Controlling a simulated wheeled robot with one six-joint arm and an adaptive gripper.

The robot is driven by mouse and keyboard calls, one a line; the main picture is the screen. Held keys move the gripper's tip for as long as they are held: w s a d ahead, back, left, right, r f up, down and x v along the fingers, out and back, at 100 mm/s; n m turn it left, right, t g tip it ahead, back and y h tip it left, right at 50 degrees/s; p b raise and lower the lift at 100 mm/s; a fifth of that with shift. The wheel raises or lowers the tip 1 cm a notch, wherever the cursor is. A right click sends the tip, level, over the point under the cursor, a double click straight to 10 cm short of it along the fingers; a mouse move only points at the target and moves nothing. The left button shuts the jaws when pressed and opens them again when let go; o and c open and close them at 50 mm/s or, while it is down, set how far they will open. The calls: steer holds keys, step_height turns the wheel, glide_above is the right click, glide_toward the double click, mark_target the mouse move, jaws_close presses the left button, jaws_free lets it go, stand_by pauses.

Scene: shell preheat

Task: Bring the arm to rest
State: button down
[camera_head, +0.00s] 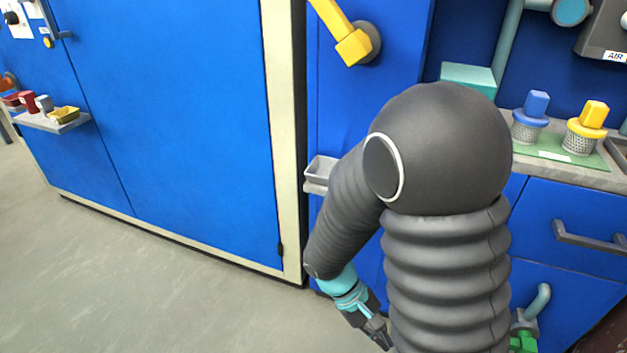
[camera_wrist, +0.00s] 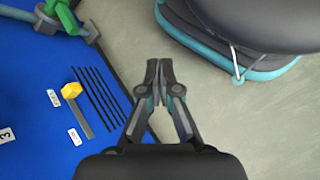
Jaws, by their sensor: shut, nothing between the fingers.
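My gripper (camera_head: 377,331) hangs low in the head view, at the end of my dark ribbed arm, in front of the blue cabinets. Part of it is hidden behind the arm. In the wrist view my gripper (camera_wrist: 158,68) is shut, with its fingertips together and nothing between them. It is over the grey floor (camera_wrist: 122,35), apart from the blue panel on the left.
A blue panel (camera_wrist: 35,95) with a yellow-knobbed lever (camera_wrist: 76,100) is left of the gripper. A counter at right holds a blue-topped basket (camera_head: 532,115) and a yellow-topped basket (camera_head: 587,125). A small shelf (camera_head: 50,122) holds cups. Floor at left is clear.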

step_height(320, 180, up, 28)
steer(key=s+d+m+t+y+p, duration=0.1)
steer(key=m+t+y+p, duration=0.3)
steer(key=t, duration=0.5)
steer(key=s+m+y, duration=0.1)
steer(key=y, duration=0.1)
steer(key=shift+s+d+m+t+y, duration=0.35)
steer(key=shift+m+t+y, duration=0.05)
